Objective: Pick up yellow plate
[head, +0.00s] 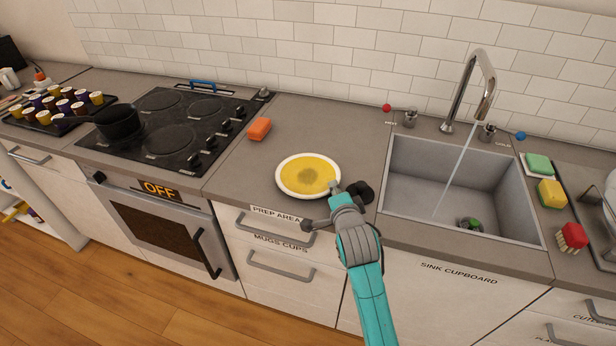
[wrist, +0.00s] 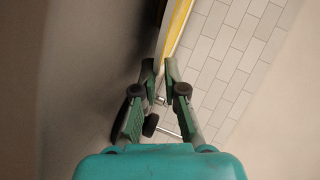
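The yellow plate (head: 306,173), round with a white rim and a darker centre, is at the prep-area counter, left of the sink. My gripper (head: 335,187) is at its front right rim. In the wrist view the plate shows nearly edge-on as a yellow and white strip (wrist: 176,30). Its near edge lies between the fingertips of my gripper (wrist: 160,70), which are closed in on it from both sides. I cannot tell for sure whether the plate is clear of the counter.
The stove (head: 170,125) with a dark pot (head: 117,122) is further left. The sink (head: 460,190), with water running from its tap (head: 470,90), is at right. Counter behind the plate is clear.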

